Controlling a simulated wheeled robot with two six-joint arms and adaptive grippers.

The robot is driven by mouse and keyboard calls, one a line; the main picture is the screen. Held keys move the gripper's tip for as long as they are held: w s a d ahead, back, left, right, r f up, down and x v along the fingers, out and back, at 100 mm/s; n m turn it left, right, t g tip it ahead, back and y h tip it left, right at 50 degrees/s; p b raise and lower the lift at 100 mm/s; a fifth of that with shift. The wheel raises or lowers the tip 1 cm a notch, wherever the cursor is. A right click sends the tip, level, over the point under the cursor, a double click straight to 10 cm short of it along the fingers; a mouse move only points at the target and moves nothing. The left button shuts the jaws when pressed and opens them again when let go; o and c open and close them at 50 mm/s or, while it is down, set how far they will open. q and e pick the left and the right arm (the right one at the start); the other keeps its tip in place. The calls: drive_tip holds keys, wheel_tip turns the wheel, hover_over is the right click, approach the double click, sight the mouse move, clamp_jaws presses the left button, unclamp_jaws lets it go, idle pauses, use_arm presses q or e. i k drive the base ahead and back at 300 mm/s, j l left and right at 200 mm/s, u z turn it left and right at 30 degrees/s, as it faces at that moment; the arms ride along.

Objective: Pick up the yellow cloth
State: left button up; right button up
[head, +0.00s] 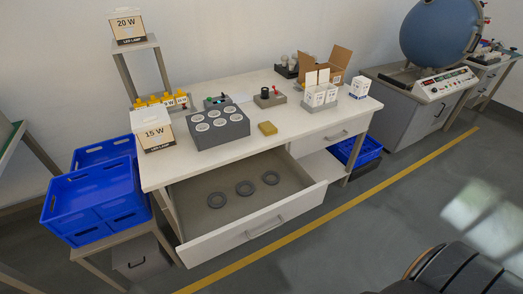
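The yellow cloth (267,128) is a small folded square lying on the white workbench (300,132), near its front edge. It sits just right of the grey block with round sockets (218,127) and above the open drawer. Nothing covers it. Neither of my grippers shows in the head view.
A white 15 W box (153,130) stands left, and a white carton rack (319,97) stands right. Blue crates (95,205) are at the left.

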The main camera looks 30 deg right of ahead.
sight(267, 129)
drive_tip(key=i+l+u, duration=0.1)
drive_tip(key=l, duration=0.25)
drive_tip(key=i+l+u, duration=0.1)
drive_tip(key=i+l, duration=0.15)
drive_tip(key=l, duration=0.15)
drive_tip(key=i+l, duration=0.1)
drive_tip(key=l, duration=0.25)
drive_tip(key=i+l+u, duration=0.15)
drive_tip(key=l, duration=0.25)
